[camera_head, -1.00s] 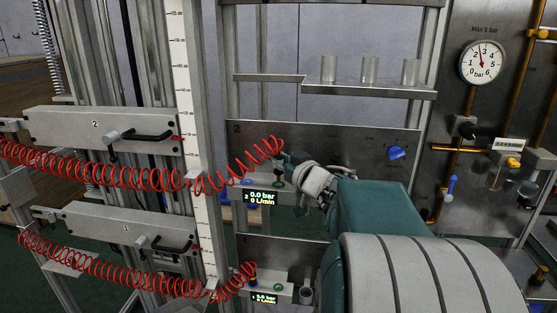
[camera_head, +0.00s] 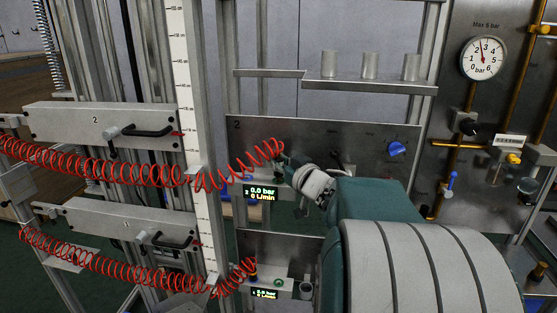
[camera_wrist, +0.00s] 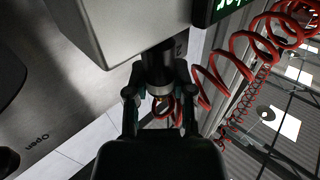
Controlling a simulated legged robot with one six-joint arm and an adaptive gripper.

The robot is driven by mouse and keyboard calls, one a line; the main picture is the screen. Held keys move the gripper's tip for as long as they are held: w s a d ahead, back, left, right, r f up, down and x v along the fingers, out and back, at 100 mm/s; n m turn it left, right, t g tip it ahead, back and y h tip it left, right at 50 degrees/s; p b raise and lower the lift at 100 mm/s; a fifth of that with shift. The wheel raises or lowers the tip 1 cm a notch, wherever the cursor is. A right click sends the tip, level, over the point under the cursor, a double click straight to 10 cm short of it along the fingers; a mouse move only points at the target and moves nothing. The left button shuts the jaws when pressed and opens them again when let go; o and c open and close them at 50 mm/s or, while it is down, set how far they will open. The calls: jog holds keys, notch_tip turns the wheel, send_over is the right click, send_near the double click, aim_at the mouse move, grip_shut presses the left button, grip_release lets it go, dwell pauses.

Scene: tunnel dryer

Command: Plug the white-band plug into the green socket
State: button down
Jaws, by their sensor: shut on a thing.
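My gripper (camera_wrist: 158,92) is shut on the white-band plug (camera_wrist: 159,68). In the wrist view the plug is a dark cylinder with a pale band between the fingers. Its far end is at the edge of a grey box, and I cannot tell whether it is seated. In the head view my gripper (camera_head: 284,160) is above the ledge of the upper panel, right of the 0.0 bar display (camera_head: 261,192). A red coiled hose (camera_head: 240,168) runs to the plug from the left. The green socket on this ledge is mostly hidden by my gripper.
A lower unit has its own display (camera_head: 265,294), hose and green socket (camera_head: 279,283). A blue knob (camera_head: 396,149) is on the upper panel. A pressure gauge (camera_head: 483,59) is at the right.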

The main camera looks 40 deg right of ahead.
jog(key=shift+f, duration=0.55)
jog(key=shift+c, duration=2)
grip_release()
jog(key=s+a, duration=0.1)
jog(key=s, duration=1.1)
